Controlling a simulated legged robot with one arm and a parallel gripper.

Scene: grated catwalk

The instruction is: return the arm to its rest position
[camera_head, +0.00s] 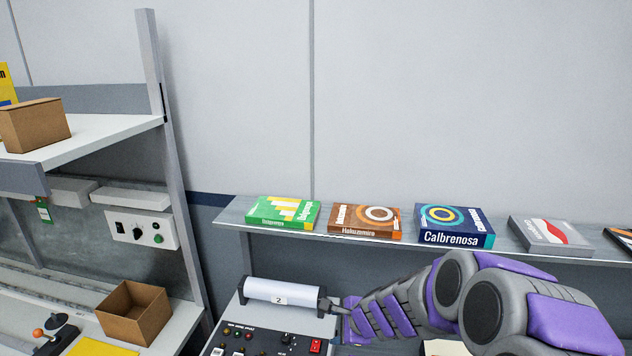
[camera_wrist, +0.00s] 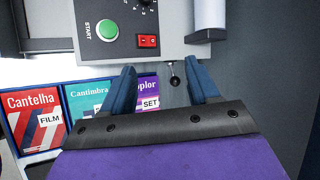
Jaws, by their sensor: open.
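My arm reaches in from the lower right in the head view. Its purple and grey end, with my gripper (camera_head: 346,308), is beside the right end of a white roller (camera_head: 283,290). In the wrist view my gripper (camera_wrist: 162,80) has its two blue fingers spread apart, with nothing held. The finger tips are hard to make out in the head view.
Boxes, including a blue one (camera_head: 455,226), line the wall shelf (camera_head: 232,214) above my arm. A panel with buttons (camera_head: 262,338) lies below the roller. Left are a rack (camera_head: 150,80) and an open carton (camera_head: 135,313). Labelled boxes (camera_wrist: 35,118) show in the wrist view.

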